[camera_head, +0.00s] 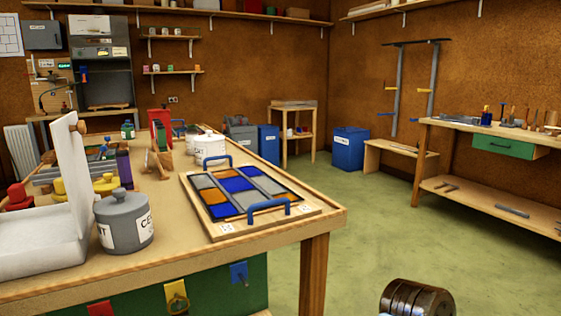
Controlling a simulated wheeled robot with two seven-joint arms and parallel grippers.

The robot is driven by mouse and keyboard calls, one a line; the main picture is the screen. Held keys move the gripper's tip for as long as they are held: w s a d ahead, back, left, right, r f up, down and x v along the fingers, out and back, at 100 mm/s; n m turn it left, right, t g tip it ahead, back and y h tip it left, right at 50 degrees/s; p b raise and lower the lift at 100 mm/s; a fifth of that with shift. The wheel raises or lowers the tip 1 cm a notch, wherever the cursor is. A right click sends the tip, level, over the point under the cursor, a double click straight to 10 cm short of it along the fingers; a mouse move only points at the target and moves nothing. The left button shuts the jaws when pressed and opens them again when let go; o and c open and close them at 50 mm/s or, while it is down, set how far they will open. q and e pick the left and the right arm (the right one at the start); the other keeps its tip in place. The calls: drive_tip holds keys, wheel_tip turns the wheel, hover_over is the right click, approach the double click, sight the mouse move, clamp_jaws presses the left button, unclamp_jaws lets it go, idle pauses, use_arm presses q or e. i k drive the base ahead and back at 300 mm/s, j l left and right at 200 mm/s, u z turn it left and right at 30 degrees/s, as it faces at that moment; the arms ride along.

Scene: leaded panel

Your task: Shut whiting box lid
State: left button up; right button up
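The whiting box (35,255) is a white box at the near left of the workbench, cut off by the left picture edge. Its white lid (74,175) stands open, close to upright, along the box's right side. A round wooden knob (81,127) shows near the top of the lid. The lid hides part of what lies behind it. Neither of my grippers is in view.
A grey labelled cement pot (126,222) stands just right of the lid. A leaded panel on a board with blue handles (240,192) lies further right on the workbench (180,248). Yellow and red pots (105,186) stand behind. Green floor is open to the right.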

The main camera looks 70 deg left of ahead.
sight(67, 131)
drive_tip(key=u, duration=0.5)
drive_tip(key=i+u, duration=0.1)
drive_tip(key=u, duration=0.35)
drive_tip(key=l+u, duration=0.1)
drive_tip(key=u, duration=0.4)
drive_tip(key=i+l+u, duration=0.1)
drive_tip(key=u, duration=0.35)
drive_tip(key=l+u, duration=0.1)
drive_tip(key=u, duration=1.65)
